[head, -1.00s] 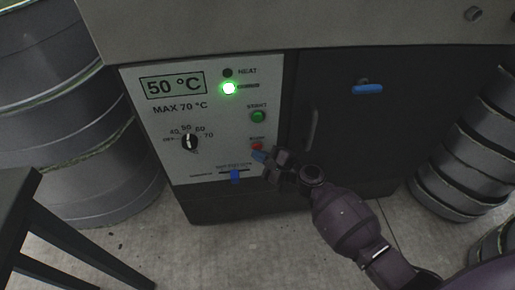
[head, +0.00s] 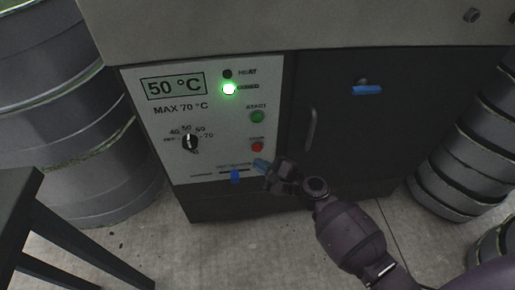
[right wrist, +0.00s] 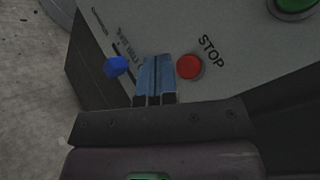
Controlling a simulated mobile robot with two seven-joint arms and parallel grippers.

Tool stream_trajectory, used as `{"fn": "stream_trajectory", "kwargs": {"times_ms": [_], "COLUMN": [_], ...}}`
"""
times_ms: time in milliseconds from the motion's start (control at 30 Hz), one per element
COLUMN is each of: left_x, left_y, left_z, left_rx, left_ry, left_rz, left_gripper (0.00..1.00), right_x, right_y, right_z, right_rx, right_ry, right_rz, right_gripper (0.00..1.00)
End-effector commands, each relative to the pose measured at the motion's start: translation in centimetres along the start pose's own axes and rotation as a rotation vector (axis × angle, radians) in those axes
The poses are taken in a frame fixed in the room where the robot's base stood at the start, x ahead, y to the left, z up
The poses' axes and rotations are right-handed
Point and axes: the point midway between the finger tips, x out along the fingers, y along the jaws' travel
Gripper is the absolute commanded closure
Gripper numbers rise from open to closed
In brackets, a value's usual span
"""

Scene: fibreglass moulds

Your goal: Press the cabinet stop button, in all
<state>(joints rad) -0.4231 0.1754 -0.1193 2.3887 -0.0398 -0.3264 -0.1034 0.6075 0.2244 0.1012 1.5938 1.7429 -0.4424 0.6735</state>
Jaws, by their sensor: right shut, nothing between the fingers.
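The red stop button (head: 257,147) sits low on the right side of the cabinet's white control panel (head: 215,150), under the green start button (head: 257,116). In the right wrist view the red button (right wrist: 189,67) shows unobstructed beside the word STOP. My right gripper (head: 260,163) is shut and empty, its blue fingertips just below the red button in the head view. In the right wrist view the shut fingertips (right wrist: 156,70) are just left of the button, apart from it in the picture. My left gripper is not in view.
The panel has a 50 °C display (head: 174,86), a lit green lamp (head: 229,89), a dial (head: 190,142) and a blue slider knob (head: 235,176). A dark cabinet door (head: 345,140) is to the right. Metal drums (head: 470,150) flank the cabinet; a dark stool (head: 30,190) stands front left.

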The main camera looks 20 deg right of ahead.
Motion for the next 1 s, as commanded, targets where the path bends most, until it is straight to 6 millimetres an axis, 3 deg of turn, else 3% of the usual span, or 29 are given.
{"fn": "stream_trajectory", "kwargs": {"times_ms": [367, 1000], "left_x": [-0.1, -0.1], "left_y": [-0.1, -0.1], "left_z": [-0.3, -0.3], "left_rx": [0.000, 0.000], "left_ry": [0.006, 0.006], "left_rz": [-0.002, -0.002], "left_gripper": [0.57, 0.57], "right_x": [-1.9, -2.0], "right_y": [1.4, 1.4], "right_z": [1.4, 1.5], "right_rx": [-0.001, -0.001], "right_ry": [0.000, 0.000], "right_rz": [0.000, 0.000], "right_gripper": [1.00, 1.00]}}
